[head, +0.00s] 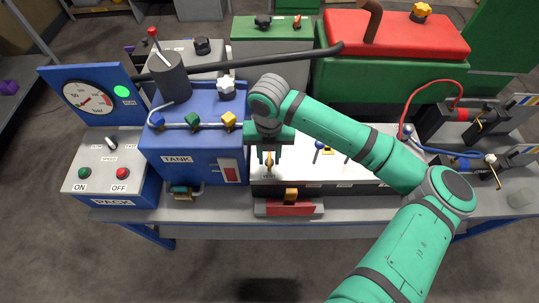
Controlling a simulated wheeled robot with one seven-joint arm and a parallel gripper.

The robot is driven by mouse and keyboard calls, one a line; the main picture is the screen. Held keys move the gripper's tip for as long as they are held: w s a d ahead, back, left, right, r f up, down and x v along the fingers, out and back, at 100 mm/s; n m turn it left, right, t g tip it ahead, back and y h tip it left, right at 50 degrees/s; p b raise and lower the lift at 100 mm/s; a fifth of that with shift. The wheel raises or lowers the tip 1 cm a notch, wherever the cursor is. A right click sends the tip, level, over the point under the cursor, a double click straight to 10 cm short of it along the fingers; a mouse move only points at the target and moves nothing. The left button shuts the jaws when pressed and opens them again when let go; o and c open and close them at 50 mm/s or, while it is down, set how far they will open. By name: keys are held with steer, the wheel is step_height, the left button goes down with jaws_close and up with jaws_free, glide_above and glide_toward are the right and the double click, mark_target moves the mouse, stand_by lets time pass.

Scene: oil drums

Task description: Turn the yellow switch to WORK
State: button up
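A small yellow switch (269,161) stands on the white top of a panel (300,174) at the middle of the bench. My gripper (268,152) points down at it from above. Its two dark fingers are apart, one on each side of the switch, with the switch showing in the gap. I cannot tell whether either finger touches it. The WORK label is too small to read, and the gripper hides part of the panel behind the switch. I cannot tell the switch's setting.
A blue-handled switch (318,148) stands right of the yellow one. A blue TANK box (190,148) with coloured knobs is close on the left. A control box (104,172) with ON and OFF buttons is farther left. A red block (291,209) sits in front; my arm covers the panel's right part.

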jaws_close()
steer(key=n, duration=0.6)
steer(key=shift+w+d+r+n, duration=0.1)
steer(key=shift+w+d+n, duration=0.1)
steer(key=shift+n, duration=0.1)
steer(key=n, duration=0.5)
steer(key=shift+d, duration=0.1)
steer(key=n, duration=0.6)
steer(key=shift+w, duration=0.2)
steer(key=shift+n, duration=0.3)
jaws_free()
